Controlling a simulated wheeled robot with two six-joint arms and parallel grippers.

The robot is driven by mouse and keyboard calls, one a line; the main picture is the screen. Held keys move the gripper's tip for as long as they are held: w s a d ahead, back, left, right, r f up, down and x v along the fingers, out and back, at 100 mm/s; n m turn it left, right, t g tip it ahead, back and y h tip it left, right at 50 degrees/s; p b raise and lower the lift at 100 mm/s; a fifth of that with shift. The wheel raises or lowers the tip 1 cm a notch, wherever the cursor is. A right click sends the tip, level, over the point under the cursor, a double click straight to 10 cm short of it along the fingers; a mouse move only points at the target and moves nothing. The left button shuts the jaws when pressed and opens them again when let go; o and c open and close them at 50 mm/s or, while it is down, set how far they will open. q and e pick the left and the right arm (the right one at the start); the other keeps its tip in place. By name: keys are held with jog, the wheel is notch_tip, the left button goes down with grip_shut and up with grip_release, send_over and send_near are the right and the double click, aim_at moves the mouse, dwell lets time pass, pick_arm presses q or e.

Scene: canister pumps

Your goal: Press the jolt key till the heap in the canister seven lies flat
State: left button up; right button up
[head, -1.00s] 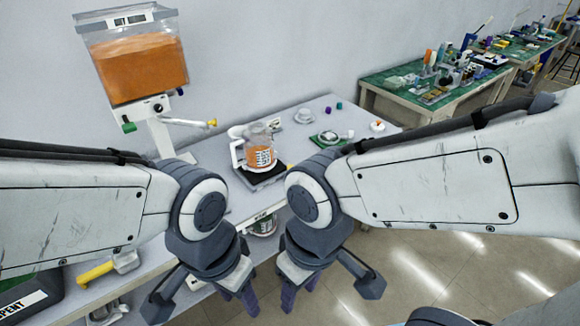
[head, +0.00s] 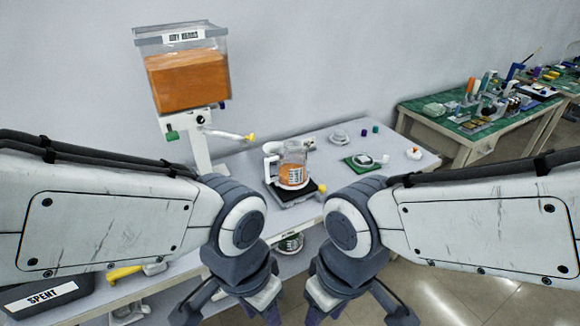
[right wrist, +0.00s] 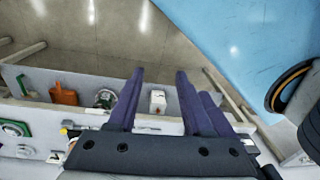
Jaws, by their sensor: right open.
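A clear canister (head: 296,157) with a white handle holds orange material and stands upright on a black-topped base (head: 298,195) on the table. Its label is too small to read, and the exact shape of the heap is unclear. A yellow knob (head: 322,188) shows at the base's right side; I cannot tell whether it is the jolt key. My left gripper (head: 272,317) is low in front of the table, its tips cut off by the picture edge. My right gripper (head: 314,318) is beside it, also cut off. In the right wrist view its fingers (right wrist: 160,74) are apart and empty.
A hopper (head: 187,80) of orange material stands at the back left, with a yellow-tipped lever (head: 250,138). A green board (head: 362,162) lies right of the canister. A dark bin marked SPENT (head: 45,297) is at front left. A jar (head: 290,243) sits below the tabletop.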

grip_shut()
dwell(1.7)
